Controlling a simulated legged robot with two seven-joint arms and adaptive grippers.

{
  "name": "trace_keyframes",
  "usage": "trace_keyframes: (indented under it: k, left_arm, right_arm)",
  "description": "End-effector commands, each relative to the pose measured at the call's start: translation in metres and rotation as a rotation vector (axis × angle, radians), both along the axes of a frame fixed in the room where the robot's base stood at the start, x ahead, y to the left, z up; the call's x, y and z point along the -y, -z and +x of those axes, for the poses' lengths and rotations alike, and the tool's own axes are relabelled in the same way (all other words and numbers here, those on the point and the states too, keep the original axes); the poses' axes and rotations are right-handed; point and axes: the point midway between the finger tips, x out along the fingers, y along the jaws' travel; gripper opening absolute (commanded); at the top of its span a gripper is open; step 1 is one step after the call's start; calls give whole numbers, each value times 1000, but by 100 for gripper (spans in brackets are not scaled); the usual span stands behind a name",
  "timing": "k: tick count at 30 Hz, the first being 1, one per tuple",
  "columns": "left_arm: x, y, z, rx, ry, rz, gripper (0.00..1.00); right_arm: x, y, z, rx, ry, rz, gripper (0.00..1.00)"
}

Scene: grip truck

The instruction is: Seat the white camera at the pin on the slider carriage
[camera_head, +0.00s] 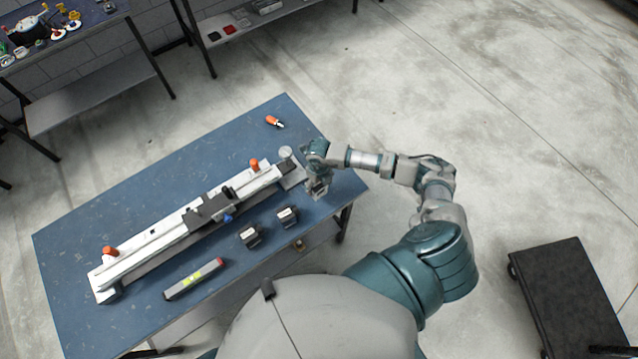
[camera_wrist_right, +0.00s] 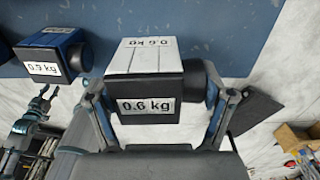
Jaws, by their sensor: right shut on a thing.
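The white camera (camera_wrist_right: 146,57), with a black front marked "0.6 kg" and a dark lens at its right, is between the fingers of my right gripper (camera_wrist_right: 158,112), which is shut on it. In the head view my right gripper (camera_head: 318,190) is at the table's right end, beyond the slider rail's end. The slider (camera_head: 150,241) lies diagonally on the table, with a dark carriage (camera_head: 208,209) near its middle. A small dark post stands by the carriage; I cannot tell if it is the pin. What seems my left gripper (camera_wrist_right: 40,102) shows small at lower left.
Two dark cameras (camera_head: 250,236) (camera_head: 287,217) with white labels stand in front of the slider. A grey bar tool (camera_head: 194,279) and an orange-handled tool (camera_head: 274,121) lie on the blue table (camera_head: 75,240).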

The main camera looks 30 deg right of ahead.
Motion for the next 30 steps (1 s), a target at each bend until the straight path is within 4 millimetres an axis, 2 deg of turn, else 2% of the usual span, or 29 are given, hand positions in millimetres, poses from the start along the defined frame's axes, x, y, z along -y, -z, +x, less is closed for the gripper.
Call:
trace_keyframes:
  k: [5, 16, 30]
  left_arm:
    - [0, -7, 0, 0, 0, 0, 40]
    - [0, -7, 0, 0, 0, 0, 40]
    - [0, -23, 1, 1, 0, 0, 40]
  right_arm:
    - [0, -9, 1, 3, 0, 0, 55]
    - [0, -11, 2, 4, 0, 1, 55]
    - [0, -39, 1, 4, -1, -1, 55]
